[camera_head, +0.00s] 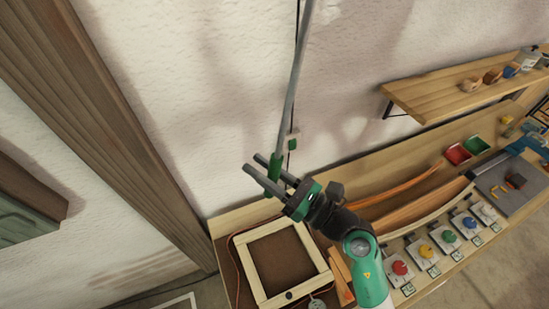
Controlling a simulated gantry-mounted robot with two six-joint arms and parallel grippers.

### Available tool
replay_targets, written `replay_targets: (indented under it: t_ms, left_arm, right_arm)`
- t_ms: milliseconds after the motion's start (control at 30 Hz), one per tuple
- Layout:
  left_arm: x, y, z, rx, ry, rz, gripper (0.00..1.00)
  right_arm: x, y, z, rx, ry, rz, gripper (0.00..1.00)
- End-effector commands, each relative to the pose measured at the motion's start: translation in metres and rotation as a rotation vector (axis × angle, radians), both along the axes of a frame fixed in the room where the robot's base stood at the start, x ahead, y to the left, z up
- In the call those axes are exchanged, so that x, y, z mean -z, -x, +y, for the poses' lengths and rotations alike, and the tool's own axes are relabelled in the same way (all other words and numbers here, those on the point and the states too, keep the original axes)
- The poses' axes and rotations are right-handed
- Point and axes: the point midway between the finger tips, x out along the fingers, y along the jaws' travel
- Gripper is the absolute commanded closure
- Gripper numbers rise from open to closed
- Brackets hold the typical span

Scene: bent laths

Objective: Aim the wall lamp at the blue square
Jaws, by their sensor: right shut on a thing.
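A slim grey rod (295,85) comes down from the top edge in front of the white wall. A green grip (275,177) is at its lower end. My right gripper (256,165) is shut on this green grip, with its dark fingers on either side of it. The lamp's head is not in view, and I cannot make out a blue square or a light spot on the wall. My left gripper is not in view.
Below is a wooden bench with a square wooden frame (247,270) and a row of coloured knobs (447,237). A wooden shelf (430,97) is at the right. A brown post (120,125) stands at the left. The wall between is mostly clear.

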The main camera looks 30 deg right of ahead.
Motion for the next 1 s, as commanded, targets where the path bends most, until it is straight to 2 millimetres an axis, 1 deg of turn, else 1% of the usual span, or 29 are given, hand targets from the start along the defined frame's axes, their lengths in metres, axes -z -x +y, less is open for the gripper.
replay_targets:
  t_ms: [167, 200, 333, 633, 733, 867, 1000]
  left_arm:
    - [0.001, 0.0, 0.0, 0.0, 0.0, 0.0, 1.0]
    - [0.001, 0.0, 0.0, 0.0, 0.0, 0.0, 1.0]
    - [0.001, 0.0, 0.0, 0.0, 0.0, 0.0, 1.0]
    - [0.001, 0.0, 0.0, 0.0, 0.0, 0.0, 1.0]
    - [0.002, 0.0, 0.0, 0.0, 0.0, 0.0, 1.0]
    - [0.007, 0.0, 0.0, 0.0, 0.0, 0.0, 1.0]
    - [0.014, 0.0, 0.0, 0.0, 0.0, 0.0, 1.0]
  right_arm:
    - [0.0, 0.0, -0.001, 0.002, 0.001, -0.002, 1.0]
    - [0.0, 0.0, -0.001, 0.002, 0.001, -0.002, 0.65]
    - [0.0, 0.0, -0.001, 0.002, 0.001, -0.002, 0.42]
    - [0.001, 0.001, -0.002, 0.001, 0.001, -0.002, 0.41]
    - [0.003, 0.007, -0.006, 0.002, 0.001, -0.001, 0.41]
    - [0.009, 0.027, -0.017, 0.004, 0.001, -0.001, 0.41]
    - [0.018, 0.056, -0.035, 0.007, 0.001, 0.001, 0.41]
